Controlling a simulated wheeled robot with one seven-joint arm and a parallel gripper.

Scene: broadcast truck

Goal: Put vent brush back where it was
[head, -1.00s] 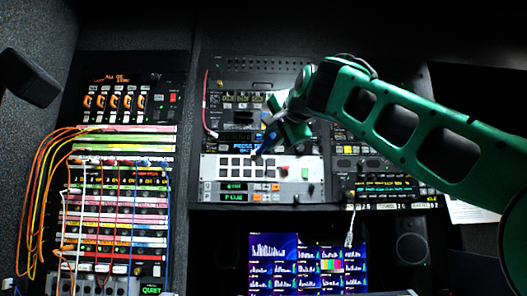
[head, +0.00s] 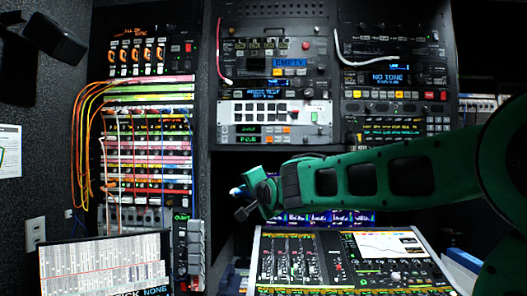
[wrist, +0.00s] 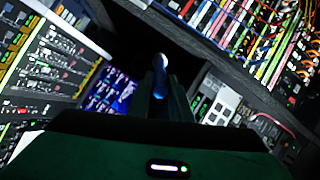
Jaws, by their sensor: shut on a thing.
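The vent brush (wrist: 160,72) is in my gripper in the wrist view, a slim blue piece with a pale rounded tip, standing up between the two dark fingers. My gripper (wrist: 160,98) is shut on it. In the head view my gripper (head: 248,194) is low in front of the racks, above the left end of the mixing console. Only a small blue and white bit of the brush (head: 236,191) shows there, at the gripper's left side. The rest of the brush is hidden by the gripper.
The mixing console (head: 340,262) lies below my arm. A patch bay with looped orange and yellow cables (head: 85,140) stands at left. Rack units (head: 270,90) fill the wall behind. A sheet-like panel (head: 105,262) stands at lower left.

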